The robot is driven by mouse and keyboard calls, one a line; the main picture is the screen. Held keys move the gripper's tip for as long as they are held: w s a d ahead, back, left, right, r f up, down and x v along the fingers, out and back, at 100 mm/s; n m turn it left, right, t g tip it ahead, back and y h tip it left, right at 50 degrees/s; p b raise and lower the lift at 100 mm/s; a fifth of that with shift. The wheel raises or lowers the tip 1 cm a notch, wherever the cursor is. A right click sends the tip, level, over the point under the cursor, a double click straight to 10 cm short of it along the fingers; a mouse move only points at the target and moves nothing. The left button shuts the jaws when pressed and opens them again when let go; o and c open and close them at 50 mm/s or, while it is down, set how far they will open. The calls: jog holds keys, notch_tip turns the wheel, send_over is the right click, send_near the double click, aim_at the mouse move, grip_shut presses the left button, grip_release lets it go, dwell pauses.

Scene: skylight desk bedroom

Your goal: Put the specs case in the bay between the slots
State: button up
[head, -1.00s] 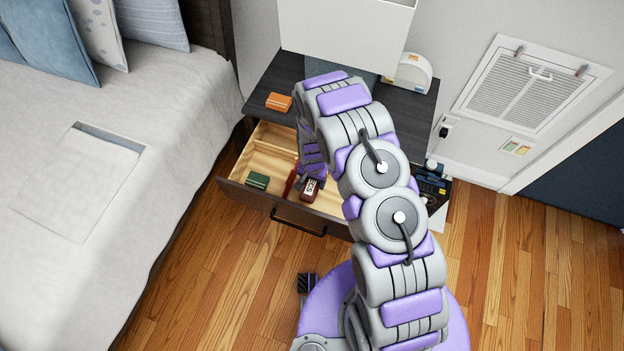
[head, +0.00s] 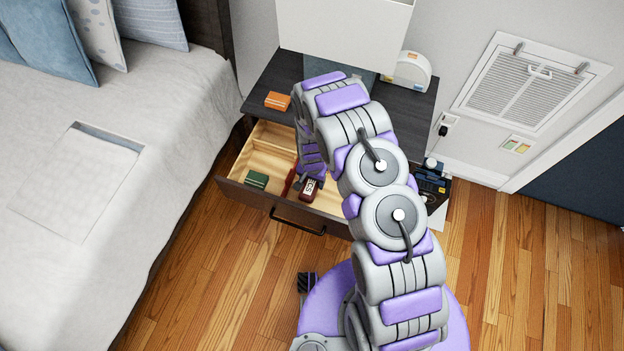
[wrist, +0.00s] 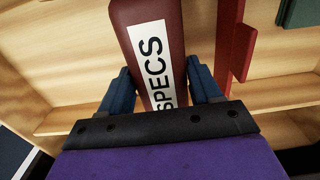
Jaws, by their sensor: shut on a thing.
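The specs case (wrist: 150,35) is dark red with a white label reading SPECS. In the wrist view my gripper (wrist: 160,90) is shut on it, one blue finger on each side. In the head view the case (head: 309,190) is inside the open drawer (head: 283,204), near its front wall; my arm hides part of the drawer. A red upright piece (wrist: 234,45) stands beside the case, with a small gap between them in the wrist view. It also shows in the head view (head: 290,182). I cannot tell whether the case touches the drawer floor.
A green box (head: 256,180) lies in the drawer's left part. An orange box (head: 278,101) and a white rounded device (head: 409,72) are on the nightstand top (head: 263,88). The bed (head: 150,200) is close on the left. A dark box (head: 431,186) stands at the right.

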jog(key=shift+f+b, duration=1.65)
jog(key=shift+f, duration=1.65)
dwell(1.6)
jog(key=o, duration=1.1)
jog(key=shift+c, duration=1.4)
jog(key=shift+r, duration=0.1)
